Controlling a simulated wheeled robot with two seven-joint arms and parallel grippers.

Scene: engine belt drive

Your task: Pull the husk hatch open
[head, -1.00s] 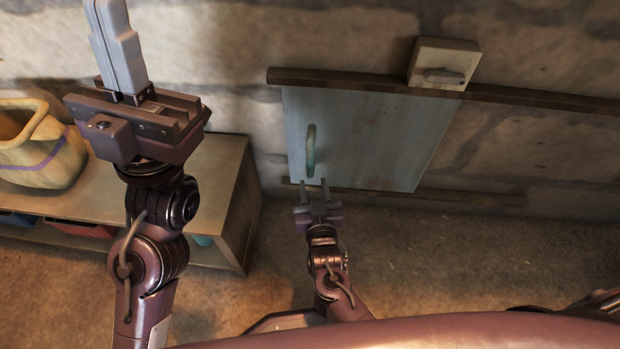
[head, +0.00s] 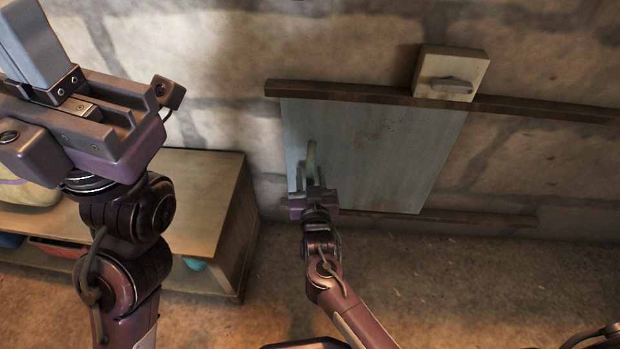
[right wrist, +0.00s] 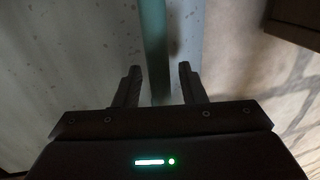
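The husk hatch (head: 390,150) is a pale blue-grey panel with reddish stains, set against the stone wall between two dark rails. Its green upright handle (head: 311,158) is near the panel's left edge. In the right wrist view the handle (right wrist: 154,40) runs down between the fingers, with gaps on both sides. My right gripper (head: 313,185) is open at the lower part of the handle, its fingers apart. My left gripper (head: 38,45) is raised at the upper left, away from the hatch. Its fingers look together and empty; their tips are cut off by the frame.
An upper rail (head: 350,94) and a lower rail (head: 450,217) run along the hatch and past its right side. A pale box with a grey knob (head: 450,82) sits at the upper rail. A wooden shelf (head: 215,175) stands at left. The wall right of the hatch is clear.

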